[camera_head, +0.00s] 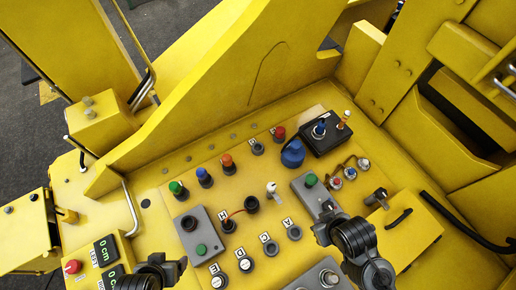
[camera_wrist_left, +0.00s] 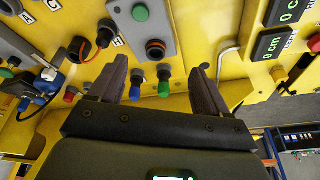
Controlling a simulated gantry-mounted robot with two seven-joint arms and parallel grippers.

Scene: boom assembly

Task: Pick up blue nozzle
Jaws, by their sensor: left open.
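A blue-capped nozzle (camera_head: 204,176) stands upright on the yellow panel in the head view, in a row between a green-capped one (camera_head: 178,189) and an orange-capped one (camera_head: 228,164). My left gripper (camera_head: 160,262) shows at the bottom left, apart from the nozzles. In the left wrist view my left gripper (camera_wrist_left: 158,70) is open and empty. The blue nozzle (camera_wrist_left: 136,88) and green nozzle (camera_wrist_left: 164,84) appear between its fingers, beyond them. My right gripper (camera_head: 325,228) is over the panel at the lower right; its jaw opening is unclear.
A larger blue connector (camera_head: 292,154) stands beside a black box (camera_head: 325,133). A grey box with a green button (camera_head: 200,236) lies between the left gripper and the nozzle row. A grey handle (camera_head: 131,207) and readouts (camera_head: 104,250) are at the left. A yellow wall rises behind the row.

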